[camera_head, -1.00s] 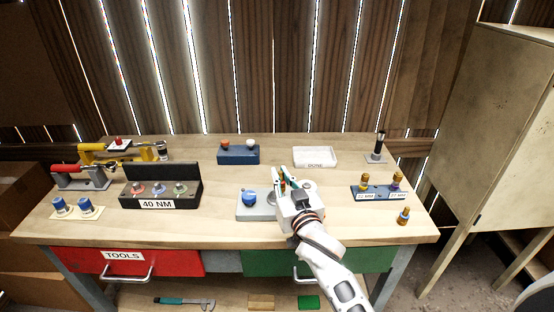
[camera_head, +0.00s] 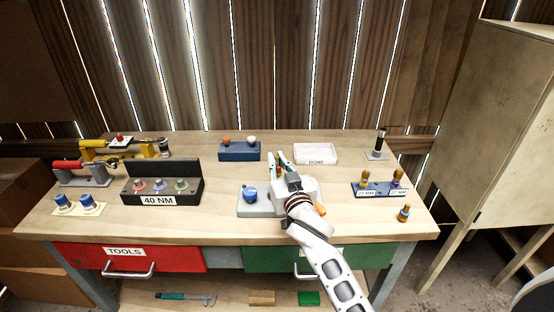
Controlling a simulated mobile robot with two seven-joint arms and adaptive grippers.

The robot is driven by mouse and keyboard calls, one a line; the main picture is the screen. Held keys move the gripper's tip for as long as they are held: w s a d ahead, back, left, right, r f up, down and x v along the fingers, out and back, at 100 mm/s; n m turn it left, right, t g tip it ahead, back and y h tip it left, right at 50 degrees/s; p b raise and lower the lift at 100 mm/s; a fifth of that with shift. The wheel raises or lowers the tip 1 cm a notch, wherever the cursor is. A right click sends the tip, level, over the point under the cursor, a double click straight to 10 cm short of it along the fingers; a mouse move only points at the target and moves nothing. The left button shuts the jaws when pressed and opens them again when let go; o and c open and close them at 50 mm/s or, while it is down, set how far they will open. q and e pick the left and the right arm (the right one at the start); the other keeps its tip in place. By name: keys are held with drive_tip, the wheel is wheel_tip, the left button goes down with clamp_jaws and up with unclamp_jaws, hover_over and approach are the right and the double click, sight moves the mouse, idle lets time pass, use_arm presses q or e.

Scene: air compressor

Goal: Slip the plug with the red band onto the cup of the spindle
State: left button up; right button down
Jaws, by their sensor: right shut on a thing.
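My right gripper (camera_head: 278,161) is above the middle of the bench, its fingers pointing to the back. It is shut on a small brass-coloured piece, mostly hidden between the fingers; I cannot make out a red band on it. Below it is a grey block (camera_head: 256,209) with a blue knob (camera_head: 250,194), partly covered by my gripper. A dark upright post (camera_head: 380,142) on a small grey base stands at the back right; I cannot tell whether it is the spindle. My left gripper is not in view.
Brass-topped pieces stand on a blue block (camera_head: 378,190), with another brass piece (camera_head: 404,212) in front. A white "DONE" tray (camera_head: 316,161) and blue block (camera_head: 240,155) are at the back. A black "40 NM" box (camera_head: 161,199) is at left. An orange piece (camera_head: 321,208) shows beside my wrist.

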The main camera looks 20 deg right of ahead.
sight(278, 173)
drive_tip(key=shift+f, duration=0.6)
drive_tip(key=shift+f+b, duration=0.4)
drive_tip(key=shift+b, duration=0.1)
drive_tip(key=shift+f+b, duration=0.3)
drive_tip(key=shift+f, duration=0.45)
drive_tip(key=shift+f+b, duration=0.6)
drive_tip(key=shift+b, duration=0.05)
drive_tip(key=shift+f, duration=0.2)
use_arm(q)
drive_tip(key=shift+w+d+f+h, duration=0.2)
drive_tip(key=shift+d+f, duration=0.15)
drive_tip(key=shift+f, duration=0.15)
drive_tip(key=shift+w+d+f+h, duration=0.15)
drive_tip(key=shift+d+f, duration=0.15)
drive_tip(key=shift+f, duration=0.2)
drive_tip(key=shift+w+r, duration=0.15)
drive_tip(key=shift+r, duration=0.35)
